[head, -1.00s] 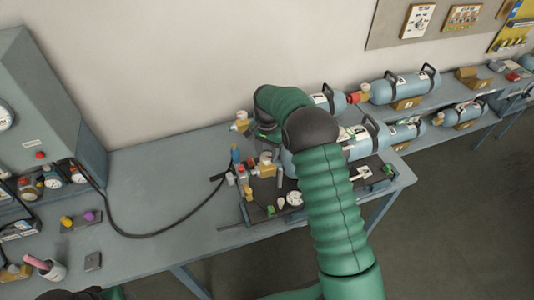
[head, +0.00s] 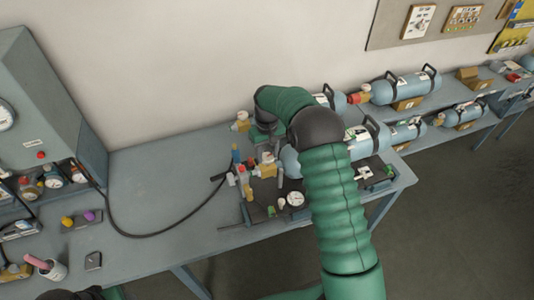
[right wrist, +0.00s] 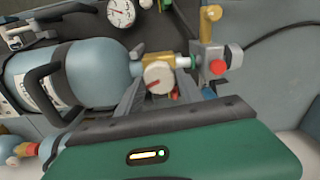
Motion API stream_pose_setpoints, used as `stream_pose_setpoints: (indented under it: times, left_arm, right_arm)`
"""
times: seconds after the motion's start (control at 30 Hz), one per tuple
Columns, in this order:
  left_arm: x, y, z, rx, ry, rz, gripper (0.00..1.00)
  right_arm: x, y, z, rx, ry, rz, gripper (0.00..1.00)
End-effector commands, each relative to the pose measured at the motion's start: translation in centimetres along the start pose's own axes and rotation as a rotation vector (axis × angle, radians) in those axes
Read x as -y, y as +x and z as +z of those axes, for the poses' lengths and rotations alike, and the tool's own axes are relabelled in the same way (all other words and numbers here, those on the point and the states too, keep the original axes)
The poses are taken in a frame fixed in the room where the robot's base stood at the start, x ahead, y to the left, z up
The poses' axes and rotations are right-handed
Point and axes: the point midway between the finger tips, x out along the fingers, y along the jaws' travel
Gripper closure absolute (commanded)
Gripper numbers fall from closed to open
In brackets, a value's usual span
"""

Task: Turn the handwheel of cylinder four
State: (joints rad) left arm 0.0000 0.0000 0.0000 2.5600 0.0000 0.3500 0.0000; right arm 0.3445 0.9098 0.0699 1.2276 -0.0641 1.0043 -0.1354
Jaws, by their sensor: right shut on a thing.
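A blue-grey cylinder (right wrist: 85,75) with a black carry handle lies across the right wrist view; its number is not readable. Its brass valve (right wrist: 160,61) carries a round white handwheel (right wrist: 158,77) with a red mark. My right gripper (right wrist: 157,90) has a finger on each side of the handwheel and is shut on it. In the head view my right gripper (head: 266,143) is over the brass valve (head: 266,159), with my arm hiding much of it and part of the cylinder (head: 290,162). My left gripper is not in view.
A grey connector with a red knob (right wrist: 218,67) sits at the valve's outlet. A dark board (head: 263,212) with a gauge (head: 295,199) lies below the valve. A black hose (head: 160,234) runs across the bench.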

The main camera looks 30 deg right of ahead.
Motion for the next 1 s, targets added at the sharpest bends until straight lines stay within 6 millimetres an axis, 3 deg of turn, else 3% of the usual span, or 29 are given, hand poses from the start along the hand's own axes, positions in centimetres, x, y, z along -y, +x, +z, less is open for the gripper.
stream_pose_setpoints:
  times: [1.0]
  left_arm:
    - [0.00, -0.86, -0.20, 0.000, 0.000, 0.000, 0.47]
  right_arm:
    - [-0.09, -0.14, -0.01, -0.001, -0.962, 0.003, 0.97]
